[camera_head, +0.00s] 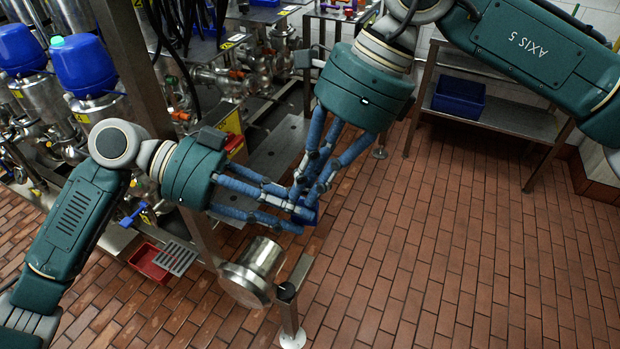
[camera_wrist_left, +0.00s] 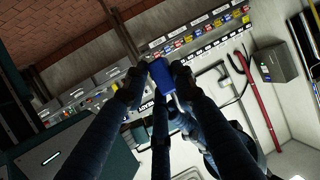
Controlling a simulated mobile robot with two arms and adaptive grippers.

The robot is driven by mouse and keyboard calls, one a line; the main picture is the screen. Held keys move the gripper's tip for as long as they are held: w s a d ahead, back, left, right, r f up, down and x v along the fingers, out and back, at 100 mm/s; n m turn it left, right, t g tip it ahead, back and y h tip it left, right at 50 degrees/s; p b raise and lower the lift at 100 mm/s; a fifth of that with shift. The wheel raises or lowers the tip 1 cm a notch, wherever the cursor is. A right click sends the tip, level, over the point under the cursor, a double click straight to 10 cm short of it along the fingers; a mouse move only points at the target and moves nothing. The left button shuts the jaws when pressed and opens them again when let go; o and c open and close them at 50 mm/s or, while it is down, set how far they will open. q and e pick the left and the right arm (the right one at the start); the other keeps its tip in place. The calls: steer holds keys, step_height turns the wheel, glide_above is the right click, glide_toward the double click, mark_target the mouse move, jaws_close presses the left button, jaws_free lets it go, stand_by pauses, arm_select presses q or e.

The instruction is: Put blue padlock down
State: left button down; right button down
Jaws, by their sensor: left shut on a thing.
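A blue padlock (camera_wrist_left: 160,72) is between the fingertips of my left gripper (camera_wrist_left: 158,76) in the left wrist view. In the head view a small blue part of the padlock (camera_head: 309,213) shows at the tips of my left gripper (camera_head: 297,208), which is shut on it. My right gripper (camera_head: 310,185) comes down from above, its fingers drawn together close to the same padlock. The fingers of both grippers overlap there, so I cannot tell whether the right one touches or grips it.
A steel pot-like vessel (camera_head: 252,272) and a steel post (camera_head: 291,315) stand below the grippers. Valves and blue-topped units (camera_head: 82,64) fill the left. A metal shelf (camera_head: 510,121) holds a blue bin (camera_head: 458,97). The brick floor at right is clear. A rack (camera_wrist_left: 205,35) holds small coloured items.

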arm_select(q)
steer(key=c, duration=1.3)
jaws_free()
steer(key=shift+c, duration=0.2)
